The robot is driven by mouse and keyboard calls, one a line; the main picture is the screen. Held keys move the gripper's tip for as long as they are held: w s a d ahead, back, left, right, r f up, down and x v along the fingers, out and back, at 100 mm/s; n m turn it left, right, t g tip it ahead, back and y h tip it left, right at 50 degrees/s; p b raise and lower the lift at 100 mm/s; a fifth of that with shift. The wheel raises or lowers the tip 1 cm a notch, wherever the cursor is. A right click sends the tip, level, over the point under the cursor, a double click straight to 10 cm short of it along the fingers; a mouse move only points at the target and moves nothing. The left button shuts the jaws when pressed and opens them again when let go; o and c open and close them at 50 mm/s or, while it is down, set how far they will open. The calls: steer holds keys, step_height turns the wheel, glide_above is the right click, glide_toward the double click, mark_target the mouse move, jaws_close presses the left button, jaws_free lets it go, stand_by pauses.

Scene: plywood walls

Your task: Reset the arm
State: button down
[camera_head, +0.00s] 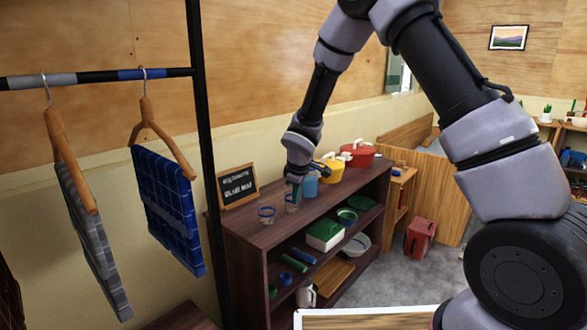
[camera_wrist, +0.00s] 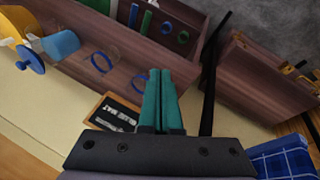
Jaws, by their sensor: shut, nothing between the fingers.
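My arm reaches from the right of the head view over a dark wooden shelf unit (camera_head: 245,240). My gripper (camera_head: 293,192) points down near the shelf top, close to two clear glasses with blue rims. In the wrist view its two green fingers (camera_wrist: 161,72) are together with nothing between them. One glass (camera_head: 267,214) stands left of the gripper. The other glass (camera_head: 291,202) is at the fingertips in the head view, but in the wrist view both glasses stand apart from the fingers.
A small chalkboard sign (camera_head: 238,186) stands behind the glasses. A blue cup (camera_head: 309,186), a yellow pot (camera_head: 331,171) and a red pot (camera_head: 357,153) stand further along the top. A black rack post (camera_head: 204,130) and hanging cloths (camera_head: 168,208) are to the left.

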steer(key=s+d+r+m+t, duration=0.1)
steer(key=s+d+r+m, duration=0.35)
steer(key=d+r, duration=0.6)
steer(key=s+d+r+m, duration=0.45)
steer(key=d+r, duration=0.35)
steer(key=r, duration=0.6)
steer(key=s+d+r+m, duration=0.1)
steer(key=s+r+m, duration=0.1)
steer(key=s, duration=0.4)
steer(key=s+d+r+m+t+y, duration=0.1)
steer(key=s+d+r+m, duration=0.1)
steer(key=s, duration=0.5)
steer(key=s+d+r+m, duration=0.2)
steer(key=s+r+m, duration=0.1)
steer(key=s, duration=0.3)
steer(key=shift+s+d+r+m+t, duration=0.25)
steer(key=shift+r+m+t, duration=0.15)
steer(key=shift+m, duration=0.4)
steer(key=shift+a+y, duration=0.1)
steer(key=shift+y, duration=0.2)
